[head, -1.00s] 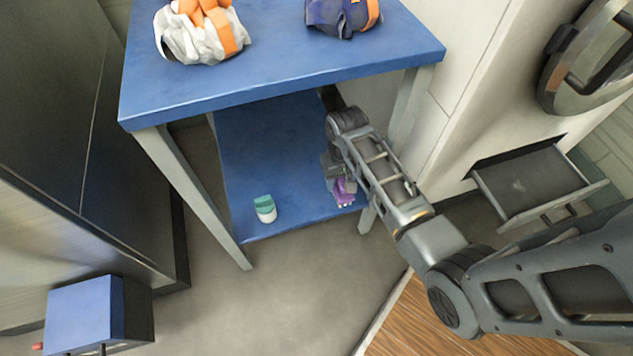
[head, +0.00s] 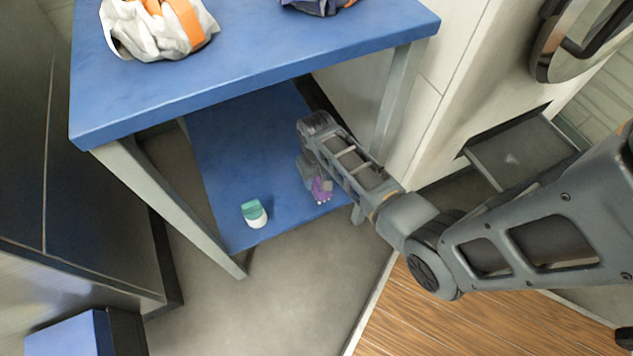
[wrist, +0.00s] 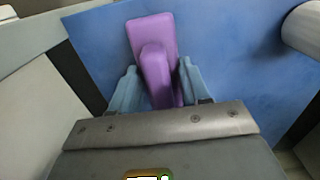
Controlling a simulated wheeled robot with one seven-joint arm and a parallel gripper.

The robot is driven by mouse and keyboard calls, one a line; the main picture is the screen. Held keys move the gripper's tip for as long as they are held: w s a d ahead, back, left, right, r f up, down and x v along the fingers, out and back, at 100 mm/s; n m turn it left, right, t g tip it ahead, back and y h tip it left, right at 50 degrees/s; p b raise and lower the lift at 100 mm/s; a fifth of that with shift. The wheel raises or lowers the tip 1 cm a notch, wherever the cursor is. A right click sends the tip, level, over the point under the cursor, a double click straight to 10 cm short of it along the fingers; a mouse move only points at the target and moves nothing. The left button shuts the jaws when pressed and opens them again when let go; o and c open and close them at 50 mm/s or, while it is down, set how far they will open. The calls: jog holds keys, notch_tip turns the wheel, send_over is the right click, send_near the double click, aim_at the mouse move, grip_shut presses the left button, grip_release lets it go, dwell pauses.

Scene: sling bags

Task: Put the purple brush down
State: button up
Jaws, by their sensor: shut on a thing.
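The purple brush (head: 320,190) is at my gripper (head: 313,180), over the right part of the table's blue lower shelf (head: 225,165) in the head view. In the wrist view, the brush (wrist: 153,50) lies between the two light blue fingers of my gripper (wrist: 157,88), which are shut on it. The blue shelf surface (wrist: 230,45) is close behind the brush. I cannot tell whether the brush touches the shelf. My arm hides part of the brush in the head view.
A white container with a teal top (head: 254,213) stands on the lower shelf, left of the brush. The blue tabletop (head: 250,55) overhangs the shelf and carries a white-and-orange bag (head: 150,35) and a dark bag (head: 318,5). Table legs (head: 170,210) frame the opening. An open drawer (head: 515,155) is at right.

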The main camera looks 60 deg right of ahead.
jog(key=shift+f, duration=0.7)
jog(key=shift+f, duration=0.1)
jog(key=o, duration=1.2)
